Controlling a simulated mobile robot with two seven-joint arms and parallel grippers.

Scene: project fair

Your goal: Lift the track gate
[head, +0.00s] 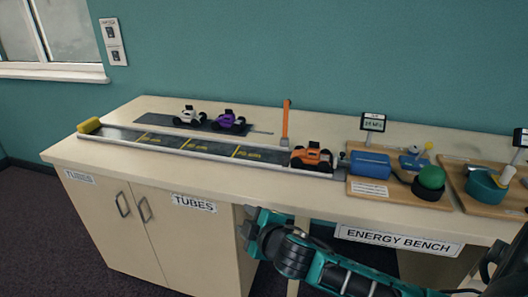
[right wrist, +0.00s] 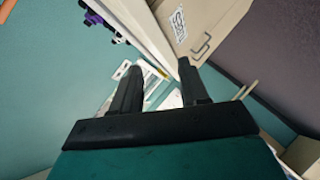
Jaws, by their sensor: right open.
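An orange upright bar (head: 286,122), which looks like the track gate, stands at the far edge of the track (head: 190,146) on the bench. An orange car (head: 312,157) sits on the track just right of it. An orange strip at the top left corner of the right wrist view may be the same bar. My right gripper (head: 243,223) is in front of and below the bench's front edge, well apart from the bar. In the right wrist view its two fingers (right wrist: 160,88) are spread with nothing held between them. My left gripper is not in view.
A white car (head: 188,116) and a purple car (head: 229,121) stand on a dark strip behind the track. A yellow block (head: 89,125) is at the track's left end.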

